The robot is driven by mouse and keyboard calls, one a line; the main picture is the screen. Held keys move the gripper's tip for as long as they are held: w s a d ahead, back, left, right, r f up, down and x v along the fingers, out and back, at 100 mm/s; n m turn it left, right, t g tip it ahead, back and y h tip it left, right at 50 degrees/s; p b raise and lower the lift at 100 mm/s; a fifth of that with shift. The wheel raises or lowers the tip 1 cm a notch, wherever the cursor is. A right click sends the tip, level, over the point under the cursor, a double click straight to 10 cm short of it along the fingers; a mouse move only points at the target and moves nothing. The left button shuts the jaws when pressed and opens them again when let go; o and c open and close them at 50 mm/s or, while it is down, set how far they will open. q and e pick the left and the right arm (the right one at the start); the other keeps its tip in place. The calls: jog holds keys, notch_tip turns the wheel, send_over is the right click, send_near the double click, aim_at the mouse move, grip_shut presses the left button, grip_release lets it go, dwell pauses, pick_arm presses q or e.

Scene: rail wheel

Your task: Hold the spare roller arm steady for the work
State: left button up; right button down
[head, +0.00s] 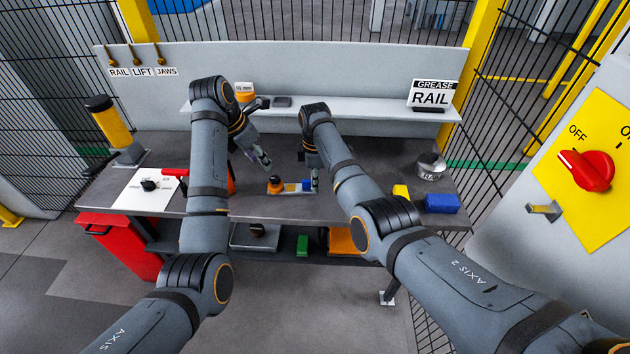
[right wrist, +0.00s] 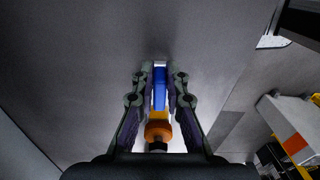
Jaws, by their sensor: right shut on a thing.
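The spare roller arm (head: 293,186) lies on the workbench near its front middle. It has a blue bar, a yellow part and an orange roller end. In the right wrist view its blue bar (right wrist: 160,90) runs between my fingers, with the orange roller (right wrist: 158,131) nearer the palm. My right gripper (head: 315,184) is shut on the roller arm at its right end; its fingers show in the wrist view (right wrist: 161,72). My left gripper (head: 265,163) hangs above and left of the roller arm, apart from it. Its finger opening is too small to judge.
The grey workbench (head: 380,206) holds a blue block (head: 441,203), a yellow block (head: 400,191) and a round tin (head: 430,168) at right. A white sheet (head: 146,192) with a red-handled tool lies at left. A shelf (head: 375,108) runs behind. A red switch (head: 586,170) stands far right.

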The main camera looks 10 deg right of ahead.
aim_at(274, 179)
pick_arm(q)
jog(key=shift+o, duration=1.4)
jog(key=shift+s+a+r+m+h, duration=0.15)
jog(key=shift+s+a+r, duration=0.2)
jog(key=shift+r, duration=0.3)
jog(key=shift+s+a+r+m+h, duration=0.15)
jog(key=shift+a+r, duration=0.25)
jog(key=shift+r, duration=0.2)
jog(key=x, duration=1.2)
jog(key=shift+w, duration=0.15)
grip_shut()
